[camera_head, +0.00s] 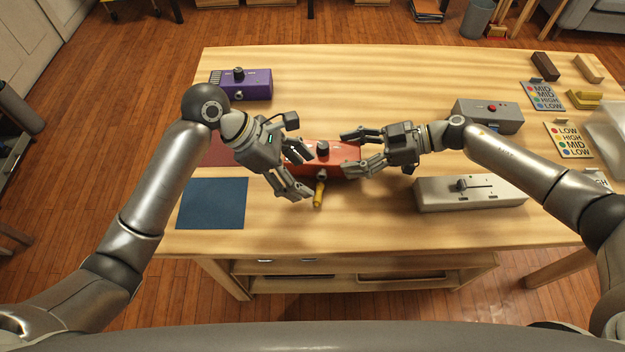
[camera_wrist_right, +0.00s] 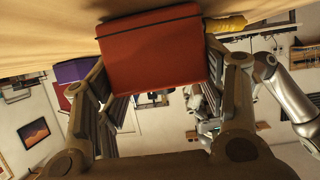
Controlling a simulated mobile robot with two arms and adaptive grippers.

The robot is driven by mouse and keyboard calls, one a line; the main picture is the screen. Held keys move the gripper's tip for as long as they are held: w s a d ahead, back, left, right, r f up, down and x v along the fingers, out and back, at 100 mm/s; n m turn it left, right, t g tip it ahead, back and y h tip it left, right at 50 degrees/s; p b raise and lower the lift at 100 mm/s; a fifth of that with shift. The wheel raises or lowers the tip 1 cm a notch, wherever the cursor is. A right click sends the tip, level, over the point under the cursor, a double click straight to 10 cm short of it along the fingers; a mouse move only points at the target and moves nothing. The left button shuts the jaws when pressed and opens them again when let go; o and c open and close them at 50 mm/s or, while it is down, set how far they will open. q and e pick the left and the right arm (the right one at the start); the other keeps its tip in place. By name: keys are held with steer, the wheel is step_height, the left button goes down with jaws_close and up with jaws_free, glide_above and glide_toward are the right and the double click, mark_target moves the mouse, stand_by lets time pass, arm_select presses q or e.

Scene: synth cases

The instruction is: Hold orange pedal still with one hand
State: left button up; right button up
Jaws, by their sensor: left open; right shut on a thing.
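The orange pedal (camera_head: 338,152) lies near the middle of the table, with a dark knob on top. A yellow plug (camera_head: 318,195) sticks out from its front side. My right gripper (camera_head: 348,154) is shut on the right end of the orange pedal, one finger behind and one in front. In the right wrist view the pedal (camera_wrist_right: 155,55) fills the space between the fingers (camera_wrist_right: 160,75), and the yellow plug (camera_wrist_right: 225,24) shows beside it. My left gripper (camera_head: 312,171) is open at the pedal's left end, its fingers partly covering it. Whether it touches the pedal is unclear.
A purple pedal (camera_head: 255,86) stands at the back left. A grey pedal (camera_head: 495,117) and a white slider pedal (camera_head: 440,195) stand to the right. A blue mat (camera_head: 212,205) lies front left. Label cards (camera_head: 543,97) and small blocks (camera_head: 545,66) lie at the far right.

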arm_select(q)
steer(key=v, duration=0.6)
steer(key=shift+s+a, duration=0.1)
steer(key=shift+s, duration=0.05)
